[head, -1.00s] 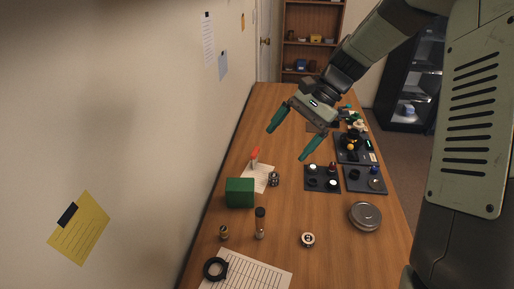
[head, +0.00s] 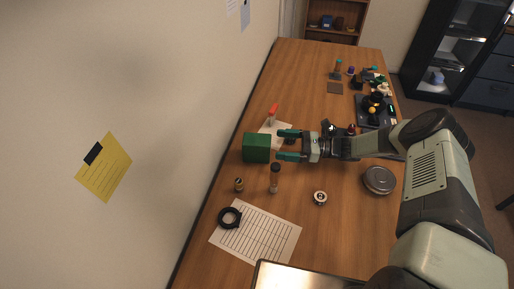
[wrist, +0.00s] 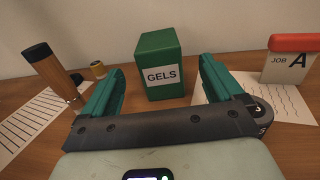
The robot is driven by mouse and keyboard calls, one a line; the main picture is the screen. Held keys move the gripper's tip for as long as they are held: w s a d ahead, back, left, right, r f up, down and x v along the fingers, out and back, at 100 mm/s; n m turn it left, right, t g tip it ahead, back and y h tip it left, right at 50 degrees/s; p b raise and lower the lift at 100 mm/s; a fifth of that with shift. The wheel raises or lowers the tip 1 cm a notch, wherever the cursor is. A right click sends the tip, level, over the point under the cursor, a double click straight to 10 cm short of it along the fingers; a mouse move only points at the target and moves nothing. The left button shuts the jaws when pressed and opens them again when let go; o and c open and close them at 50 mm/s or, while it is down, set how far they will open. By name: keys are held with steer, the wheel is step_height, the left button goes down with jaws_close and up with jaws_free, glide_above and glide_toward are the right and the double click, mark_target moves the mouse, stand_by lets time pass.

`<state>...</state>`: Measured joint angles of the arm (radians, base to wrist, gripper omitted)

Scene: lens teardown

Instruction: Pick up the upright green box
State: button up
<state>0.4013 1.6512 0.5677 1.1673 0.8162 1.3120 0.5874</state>
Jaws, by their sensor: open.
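The green box (head: 256,147) stands upright on the wooden table near the wall. In the wrist view the green box (wrist: 161,66) shows a white label reading GELS and lies ahead of and between my fingers. My gripper (head: 289,145) is open, with its green fingers pointing left at the box from its right side. In the wrist view the gap of my gripper (wrist: 160,80) is empty. The fingertips look close to the box, but I cannot tell whether they touch it.
A brown-and-black capped vial (head: 275,178) and a small brass part (head: 239,185) stand in front of the box. A red-topped JOB A tag (wrist: 293,58) stands behind it on paper. A black ring (head: 229,218) lies on a lined sheet (head: 262,232). A round tin (head: 379,180) is at right.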

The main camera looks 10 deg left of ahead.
mark_target(256, 143)
steer(key=a, duration=0.3)
steer(key=s+a, duration=0.1)
steer(key=a, duration=0.5)
steer(key=shift+s+a+f, duration=0.15)
steer(key=shift+s+a, duration=0.05)
steer(key=c, duration=1.2)
